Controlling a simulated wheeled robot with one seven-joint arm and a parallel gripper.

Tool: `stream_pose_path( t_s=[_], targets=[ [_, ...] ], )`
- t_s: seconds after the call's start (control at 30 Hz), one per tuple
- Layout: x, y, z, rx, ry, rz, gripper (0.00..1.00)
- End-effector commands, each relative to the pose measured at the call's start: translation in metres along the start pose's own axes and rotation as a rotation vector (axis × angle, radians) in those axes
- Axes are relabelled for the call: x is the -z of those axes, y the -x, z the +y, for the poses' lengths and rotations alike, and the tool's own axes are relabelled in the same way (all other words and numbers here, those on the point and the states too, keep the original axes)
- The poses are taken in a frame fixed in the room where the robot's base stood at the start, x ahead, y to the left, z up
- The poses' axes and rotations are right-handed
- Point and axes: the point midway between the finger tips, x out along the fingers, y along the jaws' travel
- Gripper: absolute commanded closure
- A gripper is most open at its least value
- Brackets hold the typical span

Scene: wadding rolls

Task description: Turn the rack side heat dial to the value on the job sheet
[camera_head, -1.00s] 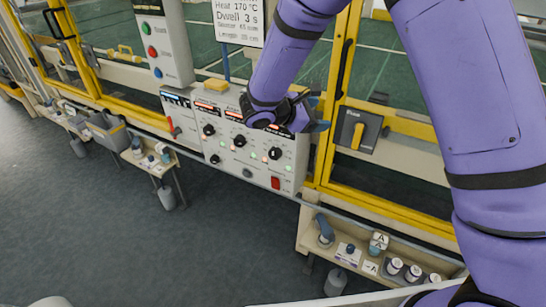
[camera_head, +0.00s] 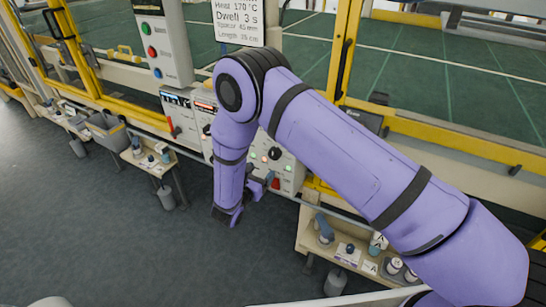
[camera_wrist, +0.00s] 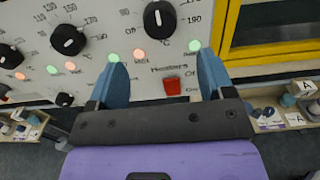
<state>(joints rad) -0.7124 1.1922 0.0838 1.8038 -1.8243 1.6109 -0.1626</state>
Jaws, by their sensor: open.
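The job sheet (camera_head: 238,22) hangs above the panel in the head view and reads Heat 170 °C and Dwell 3 s. In the wrist view a black dial (camera_wrist: 159,19) with a white pointer shows at the top, its scale numbered to 190. A second numbered dial (camera_wrist: 68,40) is to its left. I cannot read which is the rack side dial. My gripper (camera_wrist: 161,75) is open and empty, its blue fingers below the nearer dial and apart from it. In the head view my arm hides much of the control panel (camera_head: 289,176).
A red Heaters switch (camera_wrist: 172,86) shows between my fingers. Lit indicators run along the panel. A yellow-framed fence (camera_head: 430,128) stands to the right. A low shelf (camera_head: 306,232) with bottles and small goods is below right. The floor at left is mostly clear.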

Motion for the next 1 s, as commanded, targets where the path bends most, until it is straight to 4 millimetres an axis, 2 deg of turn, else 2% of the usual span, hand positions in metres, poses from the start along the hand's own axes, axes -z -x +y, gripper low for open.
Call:
stream_pose_path(
  t_s=[0.3, 0.5, 0.7, 0.97, 1.0],
  targets=[
    [-0.001, -0.057, -0.001, 0.005, -0.002, 0.000, 0.25],
    [-0.001, -0.082, -0.001, 0.004, -0.003, 0.001, 0.25],
    [-0.001, -0.092, -0.001, 0.002, -0.002, 0.001, 0.25],
    [-0.001, -0.092, -0.001, 0.002, -0.001, 0.001, 0.25],
    [-0.001, -0.092, -0.001, 0.002, -0.001, 0.001, 0.34]
  ],
)
